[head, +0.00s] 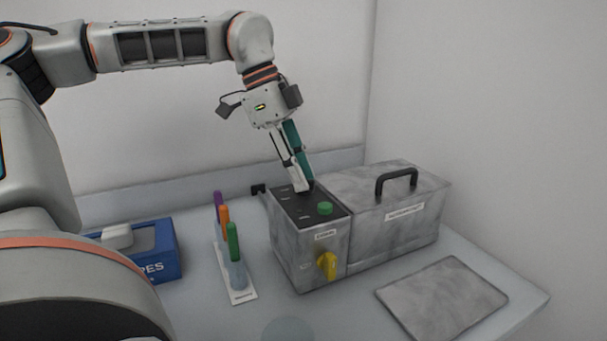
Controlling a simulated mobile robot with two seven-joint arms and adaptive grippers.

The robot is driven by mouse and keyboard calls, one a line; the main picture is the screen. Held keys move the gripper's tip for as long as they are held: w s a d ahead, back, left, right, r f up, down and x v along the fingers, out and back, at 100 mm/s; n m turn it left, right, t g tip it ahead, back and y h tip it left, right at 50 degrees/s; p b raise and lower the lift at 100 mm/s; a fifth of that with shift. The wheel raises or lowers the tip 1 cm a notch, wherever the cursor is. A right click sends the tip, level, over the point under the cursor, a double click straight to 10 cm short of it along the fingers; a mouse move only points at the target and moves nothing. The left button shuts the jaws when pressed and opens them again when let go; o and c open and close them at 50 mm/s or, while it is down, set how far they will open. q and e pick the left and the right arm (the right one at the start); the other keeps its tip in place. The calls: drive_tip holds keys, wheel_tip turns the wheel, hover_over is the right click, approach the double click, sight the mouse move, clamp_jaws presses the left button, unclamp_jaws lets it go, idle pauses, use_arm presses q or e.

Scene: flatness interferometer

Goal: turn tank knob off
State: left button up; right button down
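The yellow knob (327,266) is on the front face of the grey marbled control box (298,252), low and towards the right, under a small label. Its grip looks roughly upright. My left gripper (304,187) points down at the dark top panel of this box, behind and above the knob and apart from it. A teal strip (297,148) runs along its pale finger; I cannot tell whether it is part of the gripper or a held thing. The finger gap is not clear. My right gripper is not in view.
A green button (325,208) is on the box top. A larger grey box (400,229) with a black handle (396,181) adjoins on the right. A flat grey plate (442,298) lies front right. A white rack (240,294) with coloured sticks and a blue bin (168,257) stand left.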

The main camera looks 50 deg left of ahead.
use_arm(q)
drive_tip(key=shift+f, duration=0.15)
clamp_jaws()
drive_tip(key=shift+w+f+m+g+h+b, duration=0.1)
drive_tip(key=shift+m+g+h+b, duration=0.25)
drive_tip(key=shift+m, duration=0.75)
drive_tip(key=shift+w+m+g+h+b, duration=0.15)
drive_tip(key=shift+m+g, duration=0.3)
drive_tip(key=shift+m, duration=0.65)
drive_tip(key=m+g, duration=0.2)
drive_tip(key=m, duration=0.3)
drive_tip(key=shift+b, duration=0.35)
drive_tip(key=shift+m, duration=0.4)
unclamp_jaws()
drive_tip(key=shift+r, duration=0.2)
drive_tip(key=v, duration=1.1)
drive_tip(key=shift+w+r, duration=0.2)
drive_tip(key=shift+r, duration=0.2)
